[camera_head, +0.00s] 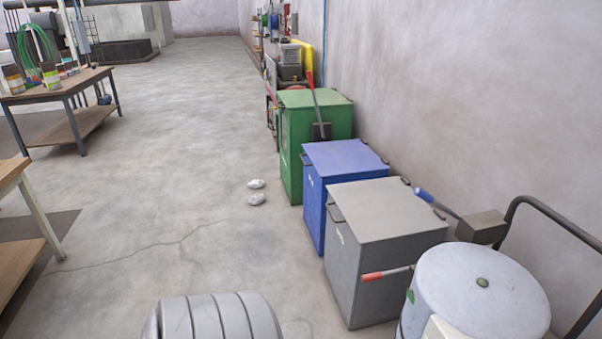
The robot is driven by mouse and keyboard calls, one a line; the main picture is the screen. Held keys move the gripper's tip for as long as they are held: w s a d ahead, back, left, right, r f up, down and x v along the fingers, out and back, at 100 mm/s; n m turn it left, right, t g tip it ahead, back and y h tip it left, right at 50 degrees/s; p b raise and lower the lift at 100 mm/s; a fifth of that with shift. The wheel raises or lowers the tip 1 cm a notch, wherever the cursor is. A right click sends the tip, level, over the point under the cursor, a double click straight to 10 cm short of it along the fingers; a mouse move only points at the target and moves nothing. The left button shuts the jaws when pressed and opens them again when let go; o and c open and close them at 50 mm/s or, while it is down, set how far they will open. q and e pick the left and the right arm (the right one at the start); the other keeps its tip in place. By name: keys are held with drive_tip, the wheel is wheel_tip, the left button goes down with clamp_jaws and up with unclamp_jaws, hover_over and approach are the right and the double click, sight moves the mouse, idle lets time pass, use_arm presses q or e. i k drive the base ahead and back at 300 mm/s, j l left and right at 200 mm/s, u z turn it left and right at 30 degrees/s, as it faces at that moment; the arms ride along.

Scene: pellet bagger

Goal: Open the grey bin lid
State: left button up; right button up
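The grey bin (380,278) stands at the right, in a row with two other bins along the wall. Its flat grey lid (385,208) lies shut on top. A small dark handle (336,212) sits at the lid's left edge. Small dark fittings, perhaps hinges, show at the lid's right edge. Neither of my grippers is in view.
A blue bin (345,158) and a green bin (315,98) stand behind it, both shut. A white drum (482,290) and red-tipped lever (385,273) are close in front. Two white lumps (257,192) lie on open floor. Tables (60,90) stand left.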

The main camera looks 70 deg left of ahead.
sight(378, 209)
drive_tip(key=u, duration=1.8)
drive_tip(key=j, duration=0.1)
drive_tip(key=i+u, duration=0.05)
